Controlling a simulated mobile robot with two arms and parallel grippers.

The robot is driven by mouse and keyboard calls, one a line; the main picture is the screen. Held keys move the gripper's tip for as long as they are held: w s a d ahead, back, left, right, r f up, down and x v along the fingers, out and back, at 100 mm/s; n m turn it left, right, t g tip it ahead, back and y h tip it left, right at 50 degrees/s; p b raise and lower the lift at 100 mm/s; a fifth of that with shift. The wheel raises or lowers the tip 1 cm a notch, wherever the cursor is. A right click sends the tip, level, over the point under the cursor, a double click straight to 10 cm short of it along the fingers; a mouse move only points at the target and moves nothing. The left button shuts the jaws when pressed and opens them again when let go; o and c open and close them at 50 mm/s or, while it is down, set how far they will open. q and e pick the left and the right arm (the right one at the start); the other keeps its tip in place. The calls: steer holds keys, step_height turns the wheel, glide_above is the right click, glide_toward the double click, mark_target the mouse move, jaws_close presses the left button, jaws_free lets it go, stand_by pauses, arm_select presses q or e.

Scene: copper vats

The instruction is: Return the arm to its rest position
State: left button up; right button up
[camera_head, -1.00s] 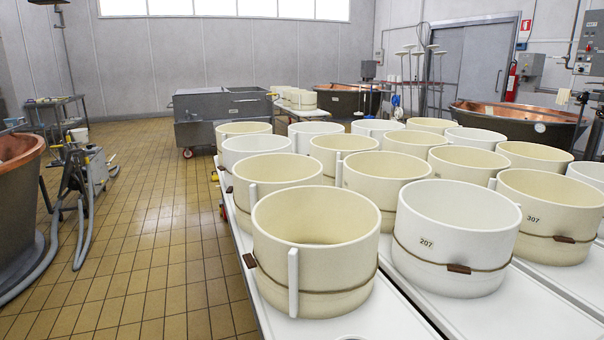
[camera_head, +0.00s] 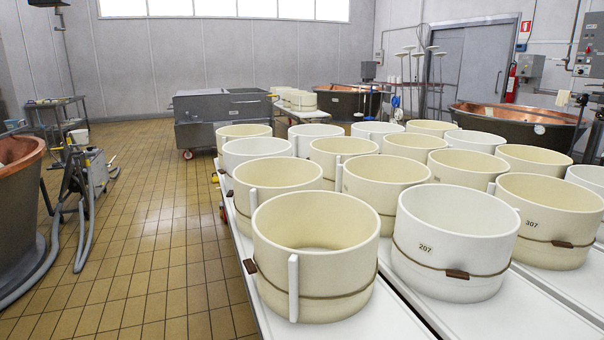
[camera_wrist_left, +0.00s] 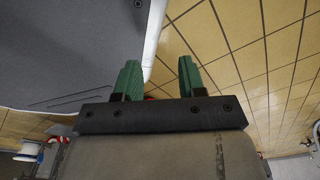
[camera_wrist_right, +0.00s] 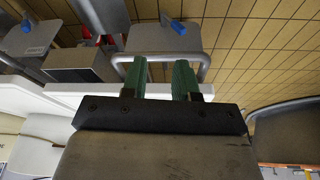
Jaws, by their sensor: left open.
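Neither of my arms shows in the head view. In the left wrist view my left gripper (camera_wrist_left: 158,78) has two green fingers set apart, with nothing between them. A grey surface lies to their left and tan tiled floor to their right. In the right wrist view my right gripper (camera_wrist_right: 159,78) also has its green fingers apart with an empty gap. Beyond them are a grey plate-like part with a bent tube and the tiled floor. Neither gripper touches any object that I can see.
A long white table (camera_head: 400,318) carries rows of cream and white round moulds, including one marked 207 (camera_head: 455,245). A copper vat (camera_head: 18,200) stands at the left, near a hose machine (camera_head: 88,180). A grey cart (camera_head: 222,118) is farther back. The tiled floor (camera_head: 150,250) between is clear.

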step_height(320, 180, down, 9)
steer(key=s+p, duration=0.2)
steer(key=p, duration=0.1)
arm_select(q)
steer(key=s+r+p, duration=0.3)
steer(key=r+p, duration=0.2)
steer(key=r, duration=0.2)
steer(key=shift+s+a+r+p, duration=0.3)
steer(key=shift+a, duration=0.05)
arm_select(e)
steer(key=s+d+f+g, duration=0.2)
steer(key=s+d+f, duration=0.1)
steer(key=s+f, duration=1)
steer(key=s, duration=0.4)
steer(key=shift+d+f, duration=0.1)
